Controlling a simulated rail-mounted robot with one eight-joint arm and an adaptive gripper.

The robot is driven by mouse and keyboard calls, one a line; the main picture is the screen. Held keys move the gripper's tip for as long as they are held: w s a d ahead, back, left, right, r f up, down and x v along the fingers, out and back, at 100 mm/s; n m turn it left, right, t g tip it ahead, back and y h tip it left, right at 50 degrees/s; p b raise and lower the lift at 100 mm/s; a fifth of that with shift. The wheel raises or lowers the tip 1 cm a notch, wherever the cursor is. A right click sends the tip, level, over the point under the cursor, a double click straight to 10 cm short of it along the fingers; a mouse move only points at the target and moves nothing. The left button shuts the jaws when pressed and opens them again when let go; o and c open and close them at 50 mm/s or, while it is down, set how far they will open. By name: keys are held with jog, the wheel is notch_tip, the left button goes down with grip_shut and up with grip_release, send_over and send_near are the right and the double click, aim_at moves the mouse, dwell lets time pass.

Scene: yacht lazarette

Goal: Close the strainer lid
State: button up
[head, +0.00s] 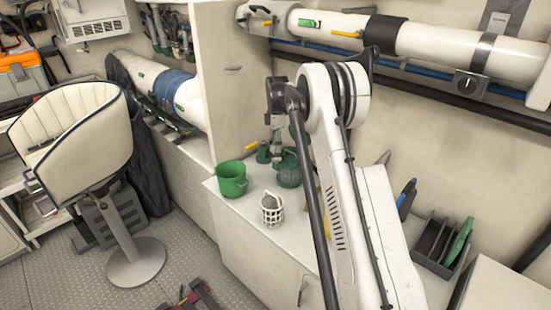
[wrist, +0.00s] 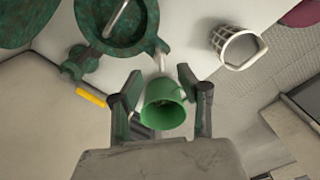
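The strainer (head: 288,172) is a dark green body on the white counter, partly hidden behind my arm. In the wrist view its round green top (wrist: 96,38) is at the upper left, with a metal rod across it. A separate green marbled round piece (wrist: 25,22) shows at the corner; I cannot tell if it is the lid. My gripper (wrist: 164,103) is open. A green mug (wrist: 162,116) appears between its fingers in the wrist view, but in the head view the mug (head: 231,181) stands on the counter left of the gripper (head: 277,150).
A white basket (head: 271,211) with something grey inside stands in front of the strainer; it also shows in the wrist view (wrist: 238,46). A yellow handle (wrist: 91,96) lies near the strainer. A black rack (head: 437,245) is at the right. A panel (head: 228,80) rises behind the mug.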

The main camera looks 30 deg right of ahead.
aim_at(277, 158)
notch_tip(277, 158, down, 7)
dwell(0.3)
grip_shut()
dwell(0.4)
